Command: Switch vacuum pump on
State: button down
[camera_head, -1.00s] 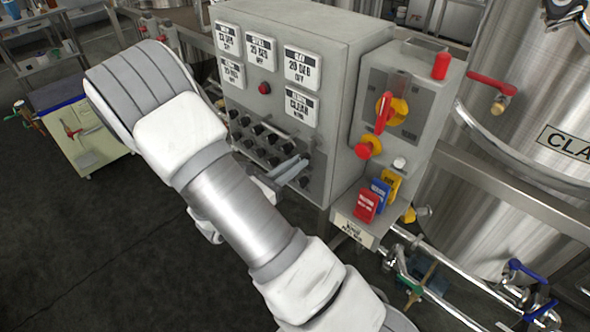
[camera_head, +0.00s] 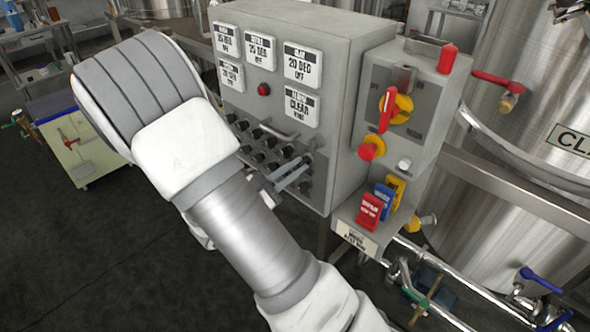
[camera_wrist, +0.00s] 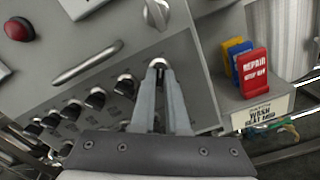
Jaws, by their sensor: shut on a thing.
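The grey control panel (camera_head: 330,120) carries rows of small black switches (camera_head: 258,145) on its lower front; their labels are too small to read, so I cannot tell which is the vacuum pump's. My gripper (camera_head: 306,161) is at the right end of these rows. In the wrist view, my gripper's fingers (camera_wrist: 158,72) are close together around a small switch with a pale round tip (camera_wrist: 158,63), at the right of a row of black-based switches (camera_wrist: 95,98). The fingers hide most of this switch, so its position cannot be told.
A grey bar handle (camera_wrist: 87,63) and a silver knob (camera_wrist: 157,13) stick out near my fingers. A red button (camera_head: 264,89) is higher up. To the right are a box with a red-yellow rotary switch (camera_head: 394,108), a red tag (camera_head: 369,212) and a steel tank (camera_head: 500,180).

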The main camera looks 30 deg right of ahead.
jog(key=c, duration=0.9)
grip_release()
jog(key=shift+a, duration=0.1)
jog(key=v, duration=1.7)
jog(key=shift+s+a+p, duration=0.1)
jog(key=shift+p, duration=0.25)
